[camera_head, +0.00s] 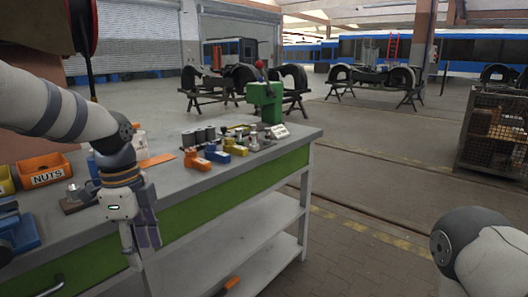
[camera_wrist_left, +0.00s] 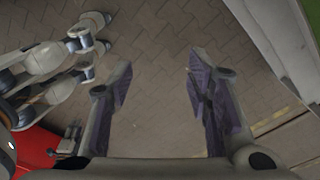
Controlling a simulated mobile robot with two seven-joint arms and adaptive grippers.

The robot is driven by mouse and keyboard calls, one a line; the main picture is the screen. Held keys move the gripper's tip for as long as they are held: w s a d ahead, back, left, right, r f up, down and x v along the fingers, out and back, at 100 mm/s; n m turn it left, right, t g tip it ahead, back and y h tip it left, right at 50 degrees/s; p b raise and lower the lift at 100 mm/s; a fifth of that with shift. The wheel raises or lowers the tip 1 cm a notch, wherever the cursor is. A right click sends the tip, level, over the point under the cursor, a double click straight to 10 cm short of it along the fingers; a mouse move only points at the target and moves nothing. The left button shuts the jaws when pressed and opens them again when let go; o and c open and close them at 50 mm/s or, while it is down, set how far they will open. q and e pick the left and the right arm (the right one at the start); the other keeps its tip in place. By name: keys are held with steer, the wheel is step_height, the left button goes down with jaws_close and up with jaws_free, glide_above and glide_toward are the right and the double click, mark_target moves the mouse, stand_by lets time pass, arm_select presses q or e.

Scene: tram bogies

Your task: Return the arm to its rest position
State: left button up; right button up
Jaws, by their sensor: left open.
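My left arm comes in from the left in the head view, and its gripper (camera_head: 140,240) hangs fingers-down in front of the workbench's front edge. In the left wrist view the left gripper (camera_wrist_left: 160,85) has its two fingers wide apart, with only paved floor between them; it is open and empty. My right arm shows at the lower right of the head view as a white link with a dark joint. The right gripper is not recognisable in the head view.
The workbench (camera_head: 230,178) has a green front and a lower shelf (camera_head: 235,255). On it are an orange NUTS bin (camera_head: 44,172), small coloured fixtures (camera_head: 200,160) and a green block (camera_head: 265,100). A wire cage (camera_head: 495,135) stands at right. Floor between is clear.

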arm_select(q)
steer(key=s+d+f+n, duration=0.1)
steer(key=s+f+n, duration=0.1)
steer(key=s+f, duration=0.35)
steer(key=s+d+f+n+g+h, duration=0.1)
steer(key=s+d+f+n, duration=0.15)
steer(key=f, duration=0.65)
steer(key=s+f+n, duration=0.3)
steer(key=s+f, duration=0.1)
steer(key=f, duration=0.3)
steer(key=s+a+f+n, duration=0.1)
steer(key=s+f+n, duration=0.1)
steer(key=s, duration=0.6)
steer(key=s+a+f+n+y, duration=0.1)
steer(key=s+f+n, duration=0.1)
steer(key=s+n, duration=0.3)
steer(key=s+a+f+n, duration=0.1)
steer(key=s+f+n, duration=0.2)
steer(key=s, duration=0.8)
steer(key=shift+a+n+y, duration=0.25)
steer(key=shift+n+y, duration=0.1)
steer(key=shift+y, duration=0.05)
steer(key=shift+s+f, duration=0.1)
